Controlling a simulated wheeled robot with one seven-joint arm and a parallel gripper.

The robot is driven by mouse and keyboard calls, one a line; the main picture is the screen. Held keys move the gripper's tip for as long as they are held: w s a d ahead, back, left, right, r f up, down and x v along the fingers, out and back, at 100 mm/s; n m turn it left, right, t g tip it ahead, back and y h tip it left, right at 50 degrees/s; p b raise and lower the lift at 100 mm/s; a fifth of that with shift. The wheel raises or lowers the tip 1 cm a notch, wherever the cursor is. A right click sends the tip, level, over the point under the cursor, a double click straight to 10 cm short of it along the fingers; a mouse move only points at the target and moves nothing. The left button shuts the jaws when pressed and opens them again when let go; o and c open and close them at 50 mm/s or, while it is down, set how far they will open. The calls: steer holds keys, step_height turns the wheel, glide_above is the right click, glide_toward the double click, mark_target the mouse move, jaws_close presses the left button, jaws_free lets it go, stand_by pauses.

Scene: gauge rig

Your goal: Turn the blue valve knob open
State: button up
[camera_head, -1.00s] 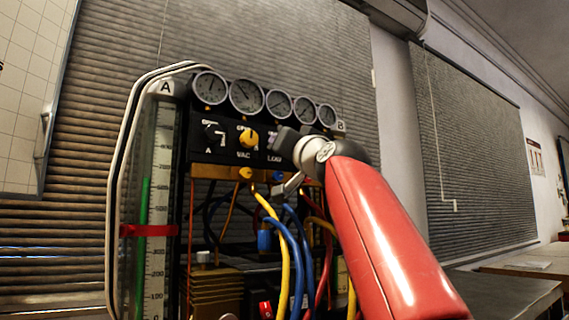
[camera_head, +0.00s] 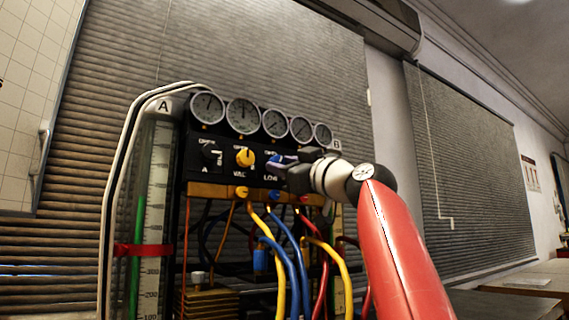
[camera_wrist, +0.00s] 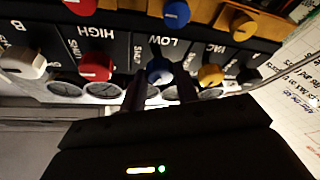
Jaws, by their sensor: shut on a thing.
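The blue valve knob (camera_wrist: 160,70) sits on the black panel at the LOW label, in the middle of the wrist view. My gripper (camera_wrist: 161,92) is shut on it, one dark finger on each side. In the head view a sliver of the blue knob (camera_head: 276,163) shows beside my gripper (camera_head: 283,168), which reaches in from the right and hides most of it. The knob's exact angle is hard to tell.
The yellow VAC knob (camera_head: 245,157) is close on the left. The red HIGH knob (camera_wrist: 96,67) is on the other side. Round gauges (camera_head: 243,115) line the rig's top. Yellow hoses (camera_head: 268,245) and blue hoses (camera_head: 292,245) hang below.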

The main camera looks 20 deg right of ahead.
steer(key=shift+d+r+n+g+y+p, duration=0.1)
steer(key=shift+n+g+y+p, duration=0.35)
steer(key=shift+n, duration=0.55)
steer(key=shift+d+r+n+g+y+p, duration=0.2)
steer(key=shift+n+p, duration=0.3)
steer(key=shift+n, duration=0.5)
steer(key=shift+a+f+n+g+p, duration=0.15)
steer(key=shift+n+g+p, duration=0.15)
steer(key=shift+n, duration=0.3)
steer(key=shift+y, duration=0.25)
steer(key=o, duration=1)
steer(key=shift+c, duration=0.2)
steer(key=shift+f, duration=0.1)
